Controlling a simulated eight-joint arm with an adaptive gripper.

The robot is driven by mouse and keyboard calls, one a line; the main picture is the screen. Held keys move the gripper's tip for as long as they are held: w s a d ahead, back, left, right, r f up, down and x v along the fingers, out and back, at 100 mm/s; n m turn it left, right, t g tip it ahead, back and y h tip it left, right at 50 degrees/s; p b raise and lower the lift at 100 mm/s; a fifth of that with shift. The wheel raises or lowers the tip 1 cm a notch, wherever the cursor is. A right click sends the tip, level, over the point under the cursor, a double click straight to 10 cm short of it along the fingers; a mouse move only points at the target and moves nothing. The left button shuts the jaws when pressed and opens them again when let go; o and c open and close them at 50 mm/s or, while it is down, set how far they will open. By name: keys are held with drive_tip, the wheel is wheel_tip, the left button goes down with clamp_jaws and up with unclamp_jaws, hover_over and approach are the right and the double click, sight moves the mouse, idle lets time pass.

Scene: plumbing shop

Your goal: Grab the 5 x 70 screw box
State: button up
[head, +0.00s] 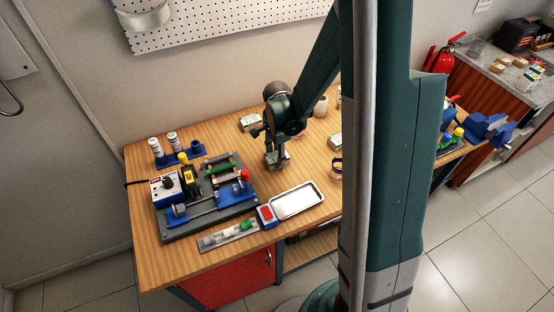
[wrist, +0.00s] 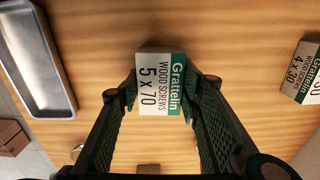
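The 5 x 70 screw box (wrist: 160,85) is a small white and green carton, its label facing the camera in the wrist view. In the head view it is a small pale box (head: 284,161) at the fingertips on the wooden table. My gripper (wrist: 162,92) reaches down with one finger on either side of the box. The fingertips are very close to its sides, with no clear gap showing. I cannot tell whether they press on it, or whether the box rests on the table. Its lower sides are hidden.
A 4 x 30 screw box (wrist: 305,72) lies to the right in the wrist view. A metal tray (head: 297,201) lies in front of my gripper in the head view. A fixture with a blue clamp (head: 205,208) stands to the left. Another carton (head: 250,122) is behind.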

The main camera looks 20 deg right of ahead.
drive_tip(key=shift+c, duration=1.3)
drive_tip(key=shift+r+p, duration=0.3)
drive_tip(key=shift+r, duration=4.7)
